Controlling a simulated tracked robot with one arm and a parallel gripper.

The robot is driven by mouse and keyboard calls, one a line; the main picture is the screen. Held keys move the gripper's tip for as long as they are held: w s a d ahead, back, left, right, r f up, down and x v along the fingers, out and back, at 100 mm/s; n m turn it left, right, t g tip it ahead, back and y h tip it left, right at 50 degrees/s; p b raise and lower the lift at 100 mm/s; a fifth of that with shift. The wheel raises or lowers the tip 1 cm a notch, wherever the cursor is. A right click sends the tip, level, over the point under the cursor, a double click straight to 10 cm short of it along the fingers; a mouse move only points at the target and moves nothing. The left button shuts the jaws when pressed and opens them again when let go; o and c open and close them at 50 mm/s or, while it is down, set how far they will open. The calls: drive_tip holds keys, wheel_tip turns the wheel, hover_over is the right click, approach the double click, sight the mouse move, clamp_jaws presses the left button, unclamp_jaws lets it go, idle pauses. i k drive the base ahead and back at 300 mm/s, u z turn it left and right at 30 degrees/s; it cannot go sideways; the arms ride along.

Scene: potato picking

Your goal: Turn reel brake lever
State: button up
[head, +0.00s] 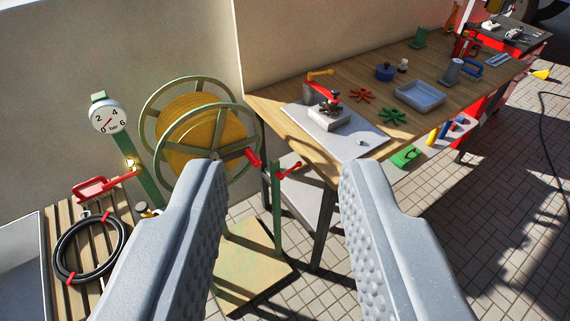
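A hose reel (187,124) with pale green rims and a yellow hose wound on it stands left of centre, on a green frame. A short red lever (289,171) sticks out to the right from the top of the green post in front of the reel. A red handle (253,157) on a dark arm is at the reel's right side; I cannot tell for sure which of the two is the brake lever. My gripper (283,172) is open and empty. Its two grey ridged fingers stand wide apart, with both red parts seen between or beyond their tips.
A wooden workbench (330,160) with a vise (328,112), tools and a tray (419,95) runs along the right.

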sight(280, 176)
drive_tip(key=i, duration=0.85)
drive_tip(key=z, duration=0.05)
